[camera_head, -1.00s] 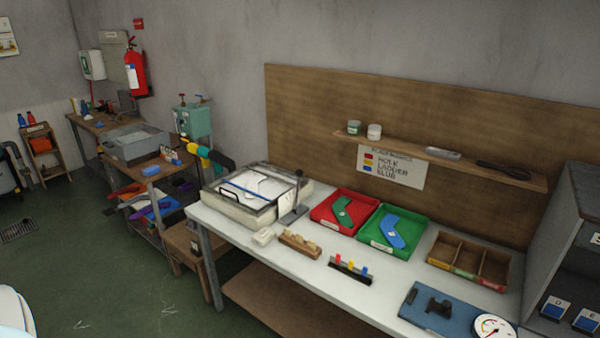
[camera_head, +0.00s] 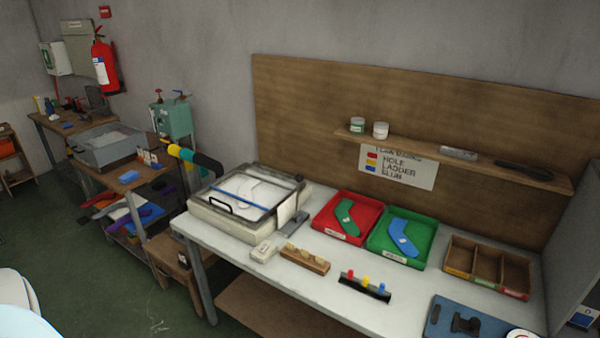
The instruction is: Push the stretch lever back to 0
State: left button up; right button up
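A light box (camera_head: 245,205) with a framed glass top stands at the left end of the white worktable. A thin grey upright piece on a flat foot (camera_head: 290,222) stands at its right side; I cannot tell if it is the stretch lever. At the table's front right lies a blue board (camera_head: 445,318) with a dark clamp-like fitting (camera_head: 466,323). Beside it, a round white dial (camera_head: 518,333) is mostly cut off by the bottom edge, so its reading is hidden. No lever shows clearly there. Neither of my grippers is in view.
A grey cabinet (camera_head: 575,250) bounds the right. Green floor (camera_head: 110,285) is open at left.

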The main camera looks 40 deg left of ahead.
aim_at(299, 178)
jog(key=i+j+z, duration=0.3)
jog(key=j, duration=1.35)
jog(key=k+j+z, duration=0.1)
jog(key=j+z, duration=0.2)
jog(key=j, duration=1.35)
